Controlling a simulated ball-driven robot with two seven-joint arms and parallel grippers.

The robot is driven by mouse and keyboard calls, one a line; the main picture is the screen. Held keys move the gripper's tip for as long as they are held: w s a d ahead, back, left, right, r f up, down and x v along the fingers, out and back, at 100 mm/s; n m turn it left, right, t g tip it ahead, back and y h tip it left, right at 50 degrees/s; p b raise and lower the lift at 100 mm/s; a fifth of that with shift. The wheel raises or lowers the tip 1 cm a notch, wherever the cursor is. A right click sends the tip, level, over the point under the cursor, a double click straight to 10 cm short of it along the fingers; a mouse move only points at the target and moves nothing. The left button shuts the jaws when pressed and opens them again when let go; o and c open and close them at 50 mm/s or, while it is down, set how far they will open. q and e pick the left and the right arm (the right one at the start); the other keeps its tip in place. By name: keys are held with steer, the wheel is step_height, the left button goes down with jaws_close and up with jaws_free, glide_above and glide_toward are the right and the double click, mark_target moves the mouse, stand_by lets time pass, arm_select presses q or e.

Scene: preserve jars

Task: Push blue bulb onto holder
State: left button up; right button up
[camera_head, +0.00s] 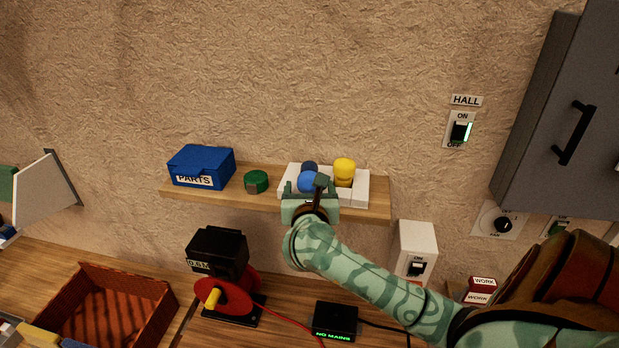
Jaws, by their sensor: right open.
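The blue bulb (308,182) is at the white holder (361,189) on the wall shelf. My right gripper (308,185) is in front of the holder, with its fingers spread on either side of the blue bulb. The gripper hides the bulb's lower part, so I cannot tell how it sits in the holder or whether the fingers touch it. A yellow bulb (344,168) stands upright in the holder to the right. A dark bulb-like top (310,166) shows behind the blue bulb. My left gripper is not in view.
On the shelf (376,211) to the left are a blue PARTS box (200,165) and a green round object (257,181). Below stand a black meter with a red reel (226,285), a red-brown tray (150,325) and a NO MAINS box (335,320). A grey cabinet (560,110) hangs at right.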

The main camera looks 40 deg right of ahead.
steer(key=x, duration=0.4)
steer(key=shift+w+r+p, duration=0.1)
steer(key=shift+w+p, duration=0.15)
steer(key=shift+p, duration=0.15)
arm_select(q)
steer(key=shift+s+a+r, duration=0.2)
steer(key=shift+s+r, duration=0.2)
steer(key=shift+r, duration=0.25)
arm_select(e)
steer(key=shift+s, duration=0.15)
steer(key=shift+c, duration=0.3)
steer(key=c, duration=1.1)
